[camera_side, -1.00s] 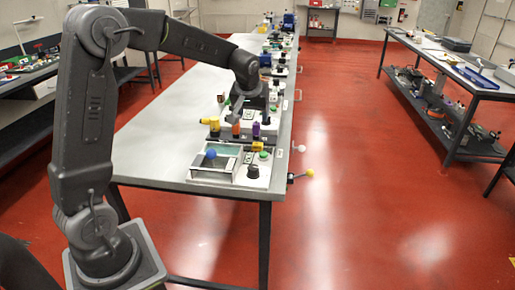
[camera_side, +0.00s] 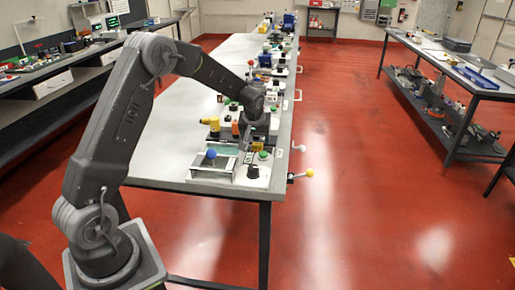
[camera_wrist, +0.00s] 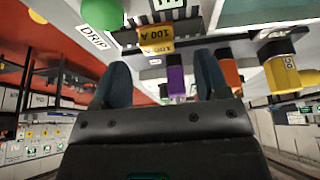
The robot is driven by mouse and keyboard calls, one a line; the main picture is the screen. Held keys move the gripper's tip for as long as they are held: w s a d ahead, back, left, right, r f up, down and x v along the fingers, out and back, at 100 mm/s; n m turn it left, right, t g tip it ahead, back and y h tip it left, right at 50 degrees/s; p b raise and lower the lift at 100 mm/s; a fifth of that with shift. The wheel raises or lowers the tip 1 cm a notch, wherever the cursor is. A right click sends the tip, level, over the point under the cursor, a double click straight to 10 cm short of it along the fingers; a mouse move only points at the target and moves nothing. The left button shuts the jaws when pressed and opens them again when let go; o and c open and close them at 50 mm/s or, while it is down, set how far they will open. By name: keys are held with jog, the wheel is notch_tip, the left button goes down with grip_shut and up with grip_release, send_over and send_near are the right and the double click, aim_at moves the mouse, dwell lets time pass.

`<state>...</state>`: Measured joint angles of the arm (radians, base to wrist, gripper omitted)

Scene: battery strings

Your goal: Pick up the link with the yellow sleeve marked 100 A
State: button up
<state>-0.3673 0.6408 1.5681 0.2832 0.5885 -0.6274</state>
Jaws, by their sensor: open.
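The link with the yellow sleeve marked 100 A (camera_wrist: 156,36) shows in the wrist view, its lettering upside down, just beyond my fingertips and nearer the left finger. My gripper (camera_wrist: 162,60) is open, its two dark fingers apart with nothing held between them. In the side view my gripper (camera_side: 248,143) is low over the near end of the bench, above the panel, and largely hides the link.
A purple part (camera_wrist: 176,76) shows between the fingers, an orange one (camera_wrist: 228,70) and a yellow one (camera_wrist: 281,74) to the right. A green knob (camera_wrist: 101,13) is near the link. A blue ball (camera_side: 211,154) stands over the tray at the bench's near end.

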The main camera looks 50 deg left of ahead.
aim_at(258, 144)
jog(key=x, duration=0.3)
jog(key=shift+w+d+f, duration=0.1)
jog(key=shift+f, duration=0.15)
jog(key=c, duration=1)
